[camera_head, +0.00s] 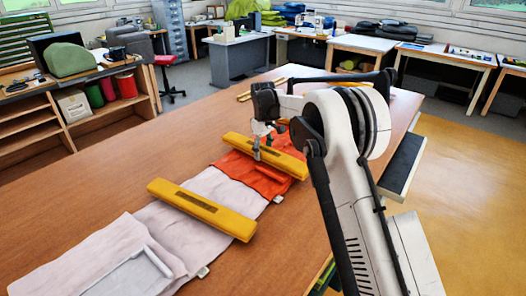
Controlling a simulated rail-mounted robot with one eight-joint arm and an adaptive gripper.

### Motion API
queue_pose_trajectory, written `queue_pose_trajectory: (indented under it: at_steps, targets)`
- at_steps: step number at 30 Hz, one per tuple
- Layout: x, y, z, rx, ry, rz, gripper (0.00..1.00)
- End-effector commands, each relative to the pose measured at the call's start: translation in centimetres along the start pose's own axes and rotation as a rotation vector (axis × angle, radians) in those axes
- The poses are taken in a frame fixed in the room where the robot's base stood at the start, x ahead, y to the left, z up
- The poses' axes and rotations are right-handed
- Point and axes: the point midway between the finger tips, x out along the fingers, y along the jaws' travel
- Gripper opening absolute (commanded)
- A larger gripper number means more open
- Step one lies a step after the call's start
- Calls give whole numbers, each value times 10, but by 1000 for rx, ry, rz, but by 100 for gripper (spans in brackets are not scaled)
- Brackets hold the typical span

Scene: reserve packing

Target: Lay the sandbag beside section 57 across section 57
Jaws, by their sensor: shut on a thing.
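A long yellow sandbag (285,163) lies over the orange section (258,176) of the fabric strip, near the table's middle. My gripper (258,152) is on this sandbag from above, its fingers shut on it. Whether the sandbag rests on the fabric or is slightly raised, I cannot tell. A second yellow sandbag (200,208) lies across the pale fabric (187,240) nearer the camera. No section number is readable, so I cannot tell which is section 57. My arm hides the area right of the gripper.
The wooden table (130,163) is clear to the left of the strip. Thin yellow pieces (262,88) lie at its far end. A pale flat frame (130,277) sits on the near fabric. Shelving (83,123) stands left, and other work tables stand behind.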

Motion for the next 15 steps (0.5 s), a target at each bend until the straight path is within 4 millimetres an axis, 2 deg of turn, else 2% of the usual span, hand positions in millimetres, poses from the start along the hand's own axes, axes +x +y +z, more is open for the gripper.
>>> queue_pose_trajectory:
  at_steps: [6, 7, 11, 15]
  targets:
    - [0, 0, 0, 0, 0, 0, 0]
    - [0, 0, 0, 0, 0, 0, 49]
    - [0, 0, 0, 0, 0, 0, 67]
    - [0, 0, 0, 0, 0, 0, 68]
